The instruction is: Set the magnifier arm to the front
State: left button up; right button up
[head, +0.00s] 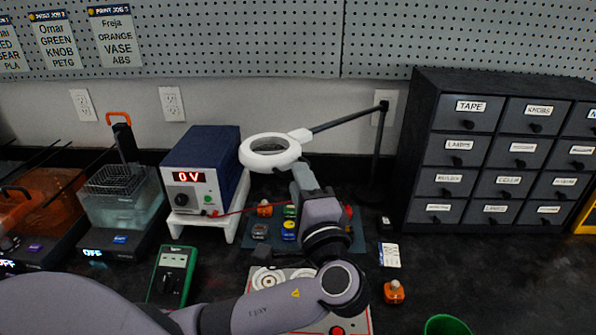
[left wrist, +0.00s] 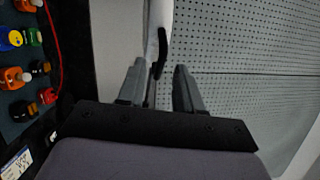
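The magnifier has a white ring head (head: 268,161) on a thin black arm (head: 345,118), which runs up and right to an upright black post (head: 377,155). The ring hangs in front of the wall, above the bench. My left gripper (head: 300,168) reaches up just below the ring's right side, near its white joint. In the left wrist view, its two fingers (left wrist: 160,85) stand apart, with the white magnifier part (left wrist: 157,22) and a dark piece between or just beyond them. I cannot tell whether they touch it. My right gripper is not in view.
A blue power supply (head: 203,165) on a white stand is left of the ring. A mat with several small coloured parts lies under my forearm. A black drawer cabinet (head: 425,150) stands right of the post. A green multimeter (head: 172,275) and an orange block (head: 394,292) are nearer.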

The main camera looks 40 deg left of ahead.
pick_arm(q)
jog(key=shift+x, duration=1.05)
grip_shut()
dwell(0.6)
